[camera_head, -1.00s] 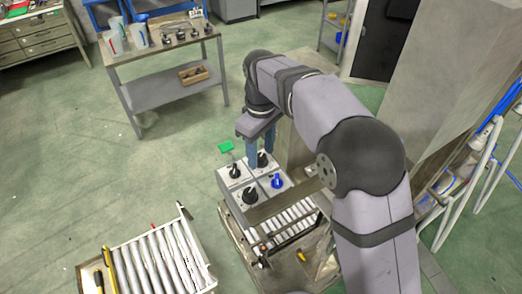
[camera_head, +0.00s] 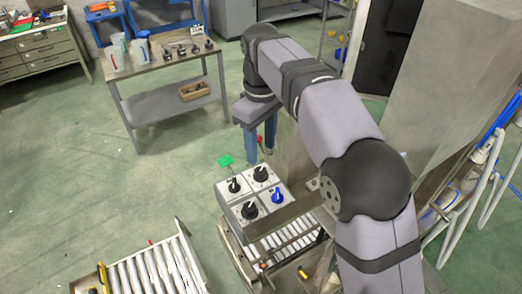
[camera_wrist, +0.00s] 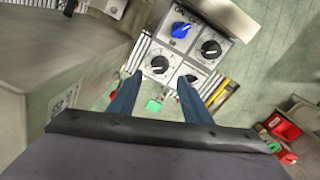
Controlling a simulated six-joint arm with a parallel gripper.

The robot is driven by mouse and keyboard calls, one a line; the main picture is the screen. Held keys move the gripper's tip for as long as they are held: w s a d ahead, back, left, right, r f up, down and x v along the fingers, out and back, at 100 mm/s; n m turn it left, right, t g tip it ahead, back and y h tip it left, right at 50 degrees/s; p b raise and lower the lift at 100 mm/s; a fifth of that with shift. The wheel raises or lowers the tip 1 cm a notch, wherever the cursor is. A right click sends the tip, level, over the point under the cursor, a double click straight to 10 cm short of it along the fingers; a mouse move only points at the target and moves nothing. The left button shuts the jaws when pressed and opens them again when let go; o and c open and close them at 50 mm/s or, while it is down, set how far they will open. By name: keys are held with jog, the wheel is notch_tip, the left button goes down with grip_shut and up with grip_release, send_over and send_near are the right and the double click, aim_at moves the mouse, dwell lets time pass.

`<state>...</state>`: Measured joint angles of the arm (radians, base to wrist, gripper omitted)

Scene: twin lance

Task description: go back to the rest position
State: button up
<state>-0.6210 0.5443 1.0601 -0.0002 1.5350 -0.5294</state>
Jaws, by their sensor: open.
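My gripper (camera_head: 259,148) is open and empty, with its two blue fingers pointing down. In the head view it hangs behind and above the far edge of the grey knob panel (camera_head: 237,211). The panel has three black knobs and one blue knob (camera_head: 278,196). In the wrist view the fingers (camera_wrist: 152,100) are spread apart, with the panel and its blue knob (camera_wrist: 181,30) beyond them. The fingers appear apart from the knobs.
A roller conveyor (camera_head: 150,270) stands at front left and a work table (camera_head: 150,65) at back left. A large grey block (camera_head: 440,90) rises to the right of my arm. Green floor (camera_head: 120,190) lies open between the table and conveyor.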

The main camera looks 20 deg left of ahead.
dwell(0.4)
jog(key=s+d+f+m+h, duration=0.1)
jog(key=s+d+m, duration=0.1)
jog(key=s+d, duration=0.1)
jog(key=s+d+f+m+g+h, duration=0.1)
jog(key=s+d, duration=0.3)
jog(key=d, duration=0.2)
jog(key=s+d+f+m+g+h, duration=0.1)
jog(key=s+d+m+h, duration=0.1)
jog(key=s+d, duration=0.1)
jog(key=shift+s+d+f+m, duration=0.15)
jog(key=shift+s+d+f, duration=0.05)
jog(key=shift+d, duration=0.2)
jog(key=shift+s+d+f+m, duration=0.15)
jog(key=shift+s+d+f, duration=0.05)
jog(key=shift+d, duration=0.2)
jog(key=s+d+f+m+t+y+b, duration=0.1)
jog(key=s+d+f+m+y, duration=0.1)
jog(key=d+f, duration=0.5)
jog(key=s+d+f+m+t+y+b, duration=0.1)
jog(key=s+d+f+m+y, duration=0.1)
jog(key=s+d+f+m, duration=0.3)
notch_tip(320, 180, down, 3)
jog(key=d, duration=0.3)
jog(key=shift+m, duration=0.3)
jog(key=shift+a+f, duration=0.1)
